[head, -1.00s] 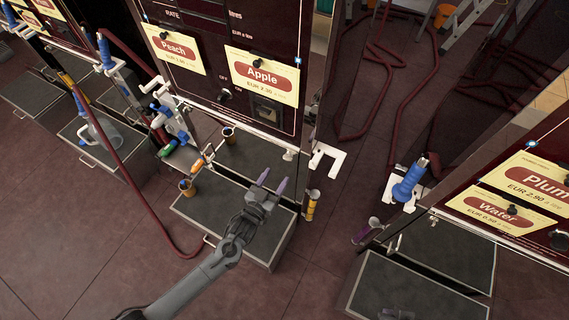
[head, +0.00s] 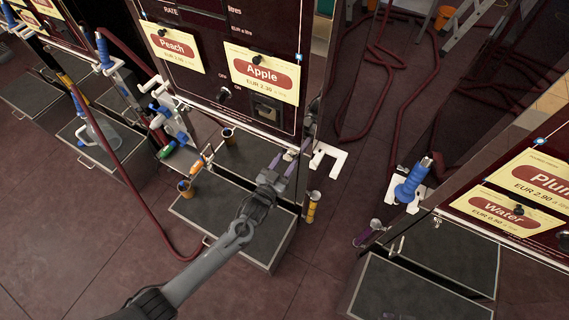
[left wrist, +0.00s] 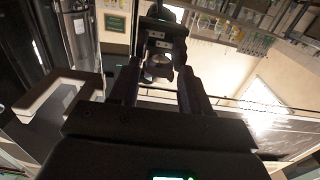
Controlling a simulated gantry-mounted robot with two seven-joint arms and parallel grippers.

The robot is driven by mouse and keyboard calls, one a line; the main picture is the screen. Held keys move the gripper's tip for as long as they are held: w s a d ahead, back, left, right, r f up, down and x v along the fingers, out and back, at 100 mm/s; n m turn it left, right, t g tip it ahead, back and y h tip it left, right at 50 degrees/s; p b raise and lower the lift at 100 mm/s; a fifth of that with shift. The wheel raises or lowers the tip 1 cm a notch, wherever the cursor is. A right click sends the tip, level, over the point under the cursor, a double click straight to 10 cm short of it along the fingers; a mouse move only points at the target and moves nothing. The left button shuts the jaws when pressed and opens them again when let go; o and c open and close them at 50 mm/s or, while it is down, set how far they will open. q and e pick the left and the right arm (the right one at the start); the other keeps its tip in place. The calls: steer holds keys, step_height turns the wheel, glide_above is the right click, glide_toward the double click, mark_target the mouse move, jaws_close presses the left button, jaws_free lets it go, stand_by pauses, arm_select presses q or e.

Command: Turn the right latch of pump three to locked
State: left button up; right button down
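The pump with the Peach and Apple signs (head: 264,75) stands in the middle of the head view; I cannot read a pump number on it. A small pale latch-like part (head: 291,154) sits at its lower right edge. My left gripper (head: 284,163) is at this part, with its two purplish fingers open and pointing up at it. In the left wrist view a round metallic knob on a dark bracket (left wrist: 158,68) shows between the two spread fingers. I cannot tell whether the fingers touch it, or how the latch is turned. My right gripper is not in view.
A white bracket (head: 326,160) juts out right of the latch area, and a yellow-orange cylinder (head: 313,208) stands below it. A grey-topped drawer box (head: 215,222) lies under my left arm. The Plum and Water pump (head: 520,195) is at the right. Red hoses (head: 388,130) lie on the floor.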

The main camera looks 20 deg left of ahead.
arm_select(q)
steer(key=c, duration=0.7)
steer(key=shift+m, duration=0.3)
steer(key=m+p, duration=0.1)
steer(key=m, duration=0.3)
steer(key=m+p, duration=0.2)
steer(key=m, duration=0.3)
steer(key=m+p, duration=0.2)
steer(key=m, duration=0.2)
steer(key=shift+a+r, duration=0.2)
steer(key=shift+a, duration=0.05)
steer(key=shift+m+p, duration=0.55)
steer(key=shift+m, duration=1.55)
